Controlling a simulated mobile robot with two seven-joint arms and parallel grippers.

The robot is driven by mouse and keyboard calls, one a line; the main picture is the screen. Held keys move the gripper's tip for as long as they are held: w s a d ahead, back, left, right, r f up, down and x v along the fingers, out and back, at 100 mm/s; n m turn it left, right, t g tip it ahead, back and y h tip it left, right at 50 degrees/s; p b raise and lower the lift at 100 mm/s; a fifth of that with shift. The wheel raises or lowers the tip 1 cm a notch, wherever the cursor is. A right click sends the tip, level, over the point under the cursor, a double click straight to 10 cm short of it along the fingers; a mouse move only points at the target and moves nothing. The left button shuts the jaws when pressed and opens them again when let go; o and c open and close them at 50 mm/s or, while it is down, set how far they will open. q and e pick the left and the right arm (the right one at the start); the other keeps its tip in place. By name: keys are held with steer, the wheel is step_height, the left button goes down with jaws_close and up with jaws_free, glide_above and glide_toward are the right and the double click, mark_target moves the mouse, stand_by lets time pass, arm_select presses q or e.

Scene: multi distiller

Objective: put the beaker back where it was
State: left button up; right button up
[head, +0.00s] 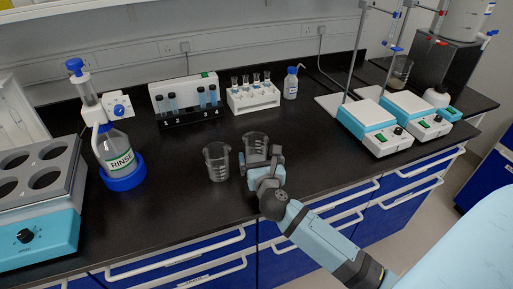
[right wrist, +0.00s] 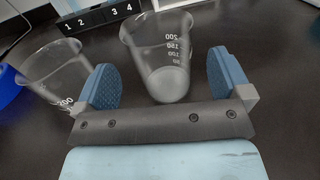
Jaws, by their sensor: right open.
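Two clear glass beakers with white markings stand upright on the black bench. One beaker (head: 255,145) is at my right gripper (head: 260,160); in the right wrist view this beaker (right wrist: 158,48) shows between and beyond the two blue finger pads (right wrist: 165,80). The pads are wide apart, with a visible gap on each side of its base. The other beaker (head: 217,163) stands just left of the gripper; in the right wrist view it (right wrist: 52,72) is outside the left finger, close to it or partly behind it. My left gripper is not in view.
Behind are a numbered rack (head: 187,98), a vial rack (head: 252,96) and a small bottle (head: 290,84). Hotplates (head: 367,122) stand right. The bench front is clear.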

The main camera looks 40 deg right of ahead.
steer(key=v, duration=0.7)
steer(key=shift+w, duration=0.1)
